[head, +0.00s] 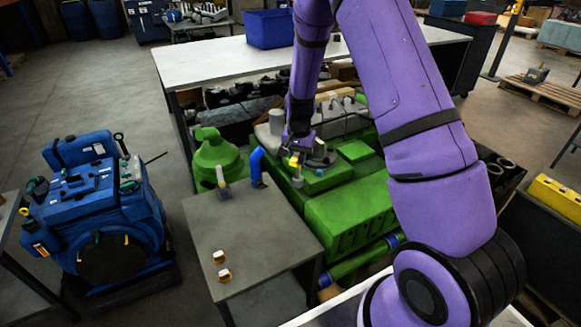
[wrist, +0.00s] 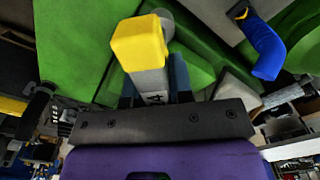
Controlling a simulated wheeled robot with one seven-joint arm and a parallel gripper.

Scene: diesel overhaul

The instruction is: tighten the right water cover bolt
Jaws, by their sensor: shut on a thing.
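My gripper (head: 297,146) is over the green engine (head: 345,215). It is shut on a grey tool with a yellow end; the yellow end (wrist: 139,43) and the marked grey body (wrist: 150,84) show between the dark fingers in the wrist view. In the head view the tool's yellow part (head: 293,161) shows just below my gripper. A small grey upright piece (head: 297,180) is below it on the engine. The right water cover bolt cannot be made out for certain; the tool and gripper cover much of that spot, and contact cannot be told.
A grey table (head: 245,235) stands left of the engine, with a blue bent pipe (head: 257,166), a small grey upright tool (head: 221,180) and two small white-and-orange pieces (head: 223,275). A long white-topped bench (head: 215,60) is behind. A blue machine (head: 105,205) stands at left; floor between is clear.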

